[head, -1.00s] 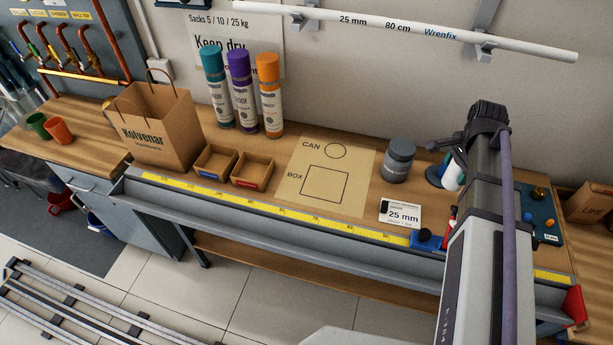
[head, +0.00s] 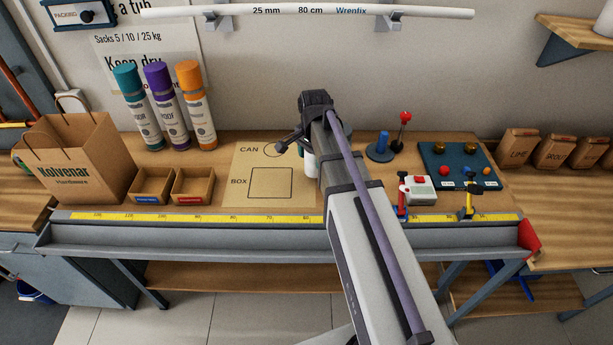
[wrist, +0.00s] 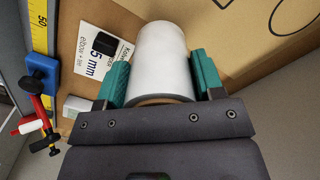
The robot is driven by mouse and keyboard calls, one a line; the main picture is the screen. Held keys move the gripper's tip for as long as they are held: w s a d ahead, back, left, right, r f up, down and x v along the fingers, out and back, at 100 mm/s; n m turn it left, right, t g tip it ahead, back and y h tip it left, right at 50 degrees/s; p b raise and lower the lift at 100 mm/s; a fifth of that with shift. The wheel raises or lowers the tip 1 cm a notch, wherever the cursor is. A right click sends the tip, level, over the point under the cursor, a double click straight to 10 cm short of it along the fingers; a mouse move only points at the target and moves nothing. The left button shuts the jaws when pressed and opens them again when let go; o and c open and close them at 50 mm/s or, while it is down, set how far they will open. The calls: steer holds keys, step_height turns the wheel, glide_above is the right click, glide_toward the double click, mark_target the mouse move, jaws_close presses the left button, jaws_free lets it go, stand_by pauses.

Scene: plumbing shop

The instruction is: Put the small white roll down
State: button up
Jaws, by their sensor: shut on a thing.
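The small white roll (wrist: 162,60) is between the two teal fingers of my gripper (wrist: 163,78) in the wrist view, which are shut on it. In the head view a sliver of the white roll (head: 311,165) shows beside my arm, at the right edge of the cardboard sheet. My arm hides most of the gripper there. The wrist view shows the roll above the bench, overlapping the white 25 mm card (wrist: 92,45). I cannot tell its height exactly.
The cardboard sheet (head: 238,190) has a CAN circle and a BOX square, both empty where visible. Two small trays (head: 152,185), spray cans (head: 160,105) and a paper bag (head: 75,165) stand left. A red-knobbed stand (head: 400,135) and blue board (head: 455,155) are right.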

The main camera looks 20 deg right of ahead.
step_height(320, 180, down, 4)
steer(key=b, duration=0.3)
steer(key=shift+b, duration=0.4)
steer(key=shift+r+p, duration=0.25)
steer(key=shift+p, duration=0.05)
steer(key=shift+c, duration=0.5)
steer(key=shift+f, duration=0.25)
steer(key=o, duration=1.1)
steer(key=shift+r, duration=0.1)
